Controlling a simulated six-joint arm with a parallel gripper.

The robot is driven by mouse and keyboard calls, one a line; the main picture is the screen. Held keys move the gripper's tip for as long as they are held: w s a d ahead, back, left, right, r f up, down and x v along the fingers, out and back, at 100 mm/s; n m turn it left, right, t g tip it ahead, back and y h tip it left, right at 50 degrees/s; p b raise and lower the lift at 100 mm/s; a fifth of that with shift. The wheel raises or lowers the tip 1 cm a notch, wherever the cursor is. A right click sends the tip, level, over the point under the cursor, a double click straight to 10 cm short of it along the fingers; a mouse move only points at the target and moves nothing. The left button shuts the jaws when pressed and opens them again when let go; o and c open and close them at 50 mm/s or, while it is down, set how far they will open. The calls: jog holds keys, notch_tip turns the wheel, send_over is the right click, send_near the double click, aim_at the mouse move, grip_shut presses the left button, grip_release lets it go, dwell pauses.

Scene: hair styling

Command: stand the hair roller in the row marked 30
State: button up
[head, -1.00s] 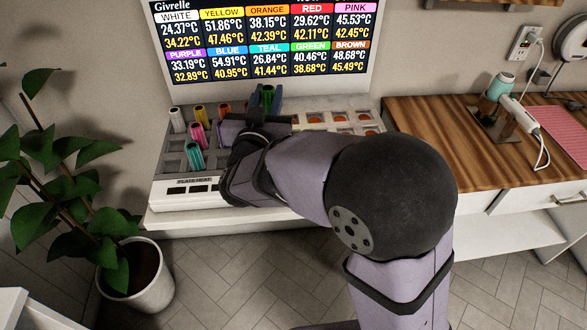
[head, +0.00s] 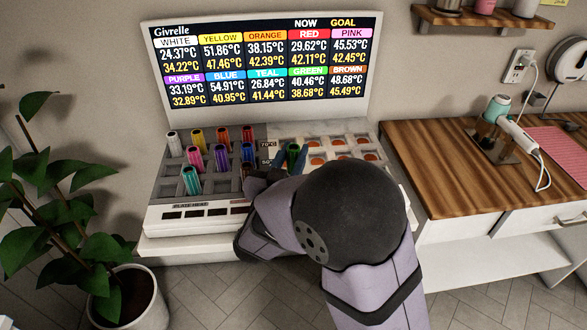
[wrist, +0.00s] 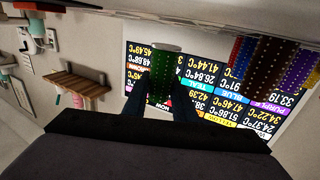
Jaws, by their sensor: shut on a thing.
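A green hair roller (head: 292,154) is upright between the fingers of my gripper (head: 297,161). In the head view it is over the left part of the light heated plate (head: 357,133), beside the row labels. I cannot tell whether its lower end touches anything. In the wrist view the green roller (wrist: 163,76) stands between my two dark fingertips, the screen behind it. Labels 70 (head: 268,145) and 50 (head: 265,162) show; a 30 label is not visible, and my arm covers the front rows.
A grey rack on the left holds several rollers, among them teal (head: 191,181), pink (head: 194,159), and red (head: 247,133). The screen (head: 262,60) stands behind. A wooden counter (head: 440,165) with a styling tool (head: 518,135) is at the right. The plate's visible slots look empty.

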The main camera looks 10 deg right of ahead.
jog(key=shift+f+b, duration=0.3)
jog(key=shift+f, duration=1.7)
jog(key=shift+f, duration=0.2)
jog(key=o, duration=1.1)
jog(key=shift+c, duration=0.2)
jog(key=shift+r, duration=0.2)
jog(key=v, duration=1.2)
jog(key=shift+b, duration=0.35)
